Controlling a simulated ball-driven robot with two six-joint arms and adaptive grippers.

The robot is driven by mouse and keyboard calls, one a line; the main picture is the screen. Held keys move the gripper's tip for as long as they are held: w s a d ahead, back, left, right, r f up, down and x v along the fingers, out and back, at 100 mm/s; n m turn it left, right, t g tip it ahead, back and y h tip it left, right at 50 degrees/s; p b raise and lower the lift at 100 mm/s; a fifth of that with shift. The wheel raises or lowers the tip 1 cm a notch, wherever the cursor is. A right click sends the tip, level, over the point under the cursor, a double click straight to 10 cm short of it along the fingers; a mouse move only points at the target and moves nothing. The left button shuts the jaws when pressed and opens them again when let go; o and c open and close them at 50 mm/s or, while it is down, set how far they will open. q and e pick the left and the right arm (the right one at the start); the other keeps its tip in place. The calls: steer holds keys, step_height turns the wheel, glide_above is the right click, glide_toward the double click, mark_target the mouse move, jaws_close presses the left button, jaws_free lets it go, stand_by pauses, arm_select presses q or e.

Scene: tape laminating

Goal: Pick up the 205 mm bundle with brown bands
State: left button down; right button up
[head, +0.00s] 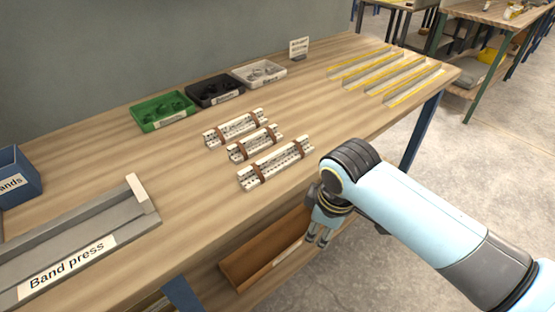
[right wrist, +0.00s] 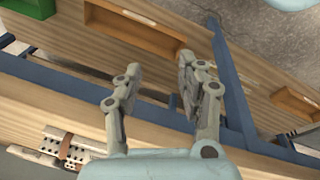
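Three white perforated bundles with brown bands lie side by side on the wooden table. The front bundle (head: 275,164) looks longest, the middle bundle (head: 255,143) shortest, and the back bundle (head: 235,127) in between. No length marking is readable, so I cannot tell which is 205 mm. My right gripper (head: 317,238) hangs beyond the table's front edge, right of and apart from the bundles. In the right wrist view my right gripper (right wrist: 158,78) is open and empty; part of a banded bundle (right wrist: 70,148) shows at lower left. My left gripper is not in view.
Green (head: 163,111), black (head: 215,90) and white (head: 259,73) trays stand at the back. A band press (head: 75,245) is at left. Yellow-striped strips (head: 386,75) lie at far right. A brown bin (head: 265,250) sits below the table edge. The tabletop around the bundles is clear.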

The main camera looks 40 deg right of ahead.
steer(key=w+r+n, duration=0.2)
steer(key=w+r, duration=0.1)
steer(key=w+r+n+p, duration=0.1)
steer(key=w+r+n, duration=0.1)
steer(key=w+r, duration=0.1)
steer(key=w+d+r+n+g, duration=0.1)
steer(key=w+r+n, duration=0.2)
steer(key=w, duration=0.2)
steer(key=shift+w+d+r+p, duration=0.1)
steer(key=shift+r+p, duration=0.3)
steer(key=w+r+n+g+p, duration=0.1)
steer(key=w+r+n, duration=0.5)
steer(key=w+r, duration=0.1)
glide_above(275, 153)
steer(key=shift+y, duration=0.4)
steer(key=f, duration=0.4)
steer(key=shift+w+d+f, duration=0.15)
steer(key=shift+d+f, duration=0.05)
steer(key=shift+f, duration=0.2)
step_height(275, 153, down, 5)
steer(key=shift+a+f, duration=0.15)
steer(key=shift+s, duration=0.2)
jaws_close()
